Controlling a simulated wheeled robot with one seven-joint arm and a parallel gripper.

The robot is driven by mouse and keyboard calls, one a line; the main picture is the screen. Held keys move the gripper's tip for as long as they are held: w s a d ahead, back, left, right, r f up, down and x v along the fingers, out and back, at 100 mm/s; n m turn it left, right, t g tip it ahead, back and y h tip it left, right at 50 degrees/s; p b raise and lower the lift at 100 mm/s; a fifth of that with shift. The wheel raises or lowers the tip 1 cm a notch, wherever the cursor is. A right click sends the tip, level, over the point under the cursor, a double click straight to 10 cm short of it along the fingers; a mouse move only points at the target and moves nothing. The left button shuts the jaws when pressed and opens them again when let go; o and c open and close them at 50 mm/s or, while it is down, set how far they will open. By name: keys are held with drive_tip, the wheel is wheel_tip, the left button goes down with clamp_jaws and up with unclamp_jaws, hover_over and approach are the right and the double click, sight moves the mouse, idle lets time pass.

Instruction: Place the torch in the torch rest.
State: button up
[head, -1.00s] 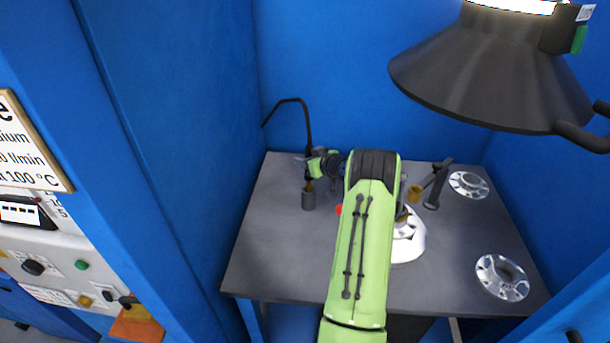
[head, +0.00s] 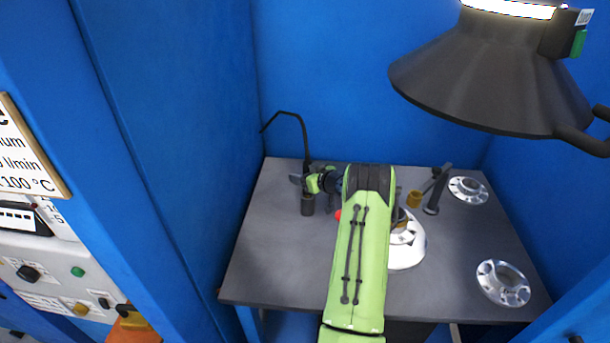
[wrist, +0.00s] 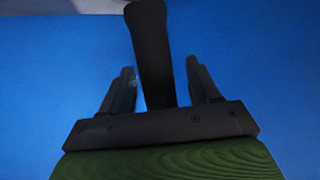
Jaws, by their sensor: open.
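The torch (head: 304,135) is black, with a thin neck that rises and bends over to the left at the top. It stands upright at the back left of the table. The torch rest, seemingly the dark cylindrical cup (head: 307,205), is directly below it. The torch's lower end seems to be at or in the cup; my gripper hides the join. My gripper (head: 298,180) reaches in from the right, just above the cup. In the wrist view, the black torch handle (wrist: 152,50) stands between my open fingers (wrist: 160,88), with gaps at both sides.
The grey table (head: 270,265) is clear at front left. A white flanged part (head: 408,248) sits beside my arm, with a brass cup (head: 413,198) and a dark slanted post (head: 437,190) behind. Two metal flanges (head: 502,283) lie at right. A dark lamp hood (head: 490,75) hangs above.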

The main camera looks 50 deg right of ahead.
drive_tip(key=shift+r, duration=0.25)
drive_tip(key=v, duration=1.2)
